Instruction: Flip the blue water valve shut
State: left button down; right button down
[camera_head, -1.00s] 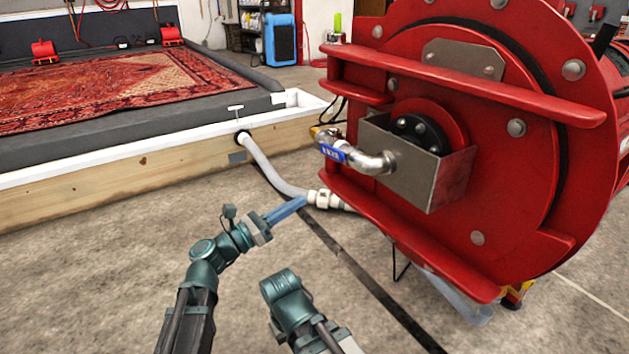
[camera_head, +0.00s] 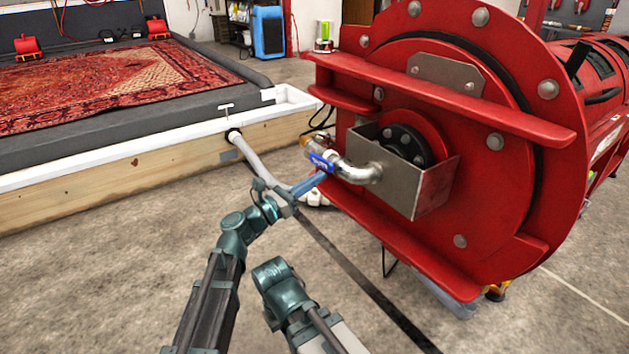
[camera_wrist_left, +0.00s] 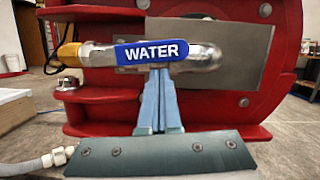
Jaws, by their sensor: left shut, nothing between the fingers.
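The blue water valve handle (camera_head: 322,162), a flat lever marked WATER, sits on a silver pipe elbow at the front of the red drum machine. In the left wrist view the blue handle (camera_wrist_left: 151,52) lies level across the pipe. My left gripper (camera_head: 323,176) is shut and empty, its blue fingers pointing at the handle. In the left wrist view the fingertips (camera_wrist_left: 159,72) are just below the handle's middle; whether they touch it I cannot tell. My right arm shows only in part at the bottom of the head view, and its fingers are out of view.
The red drum machine (camera_head: 470,225) fills the right, with a steel bracket box (camera_head: 415,190) behind the valve and protruding red rails. A grey hose (camera_head: 250,158) runs from the wooden-sided pit (camera_head: 110,178) at left. Open concrete floor lies in front.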

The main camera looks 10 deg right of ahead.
pick_arm(q)
jog(key=shift+r, duration=0.1)
dwell(0.4)
jog(key=shift+s+r+n+p, duration=0.1)
jog(key=shift+r+n+p, duration=0.2)
jog(key=shift+n, duration=0.2)
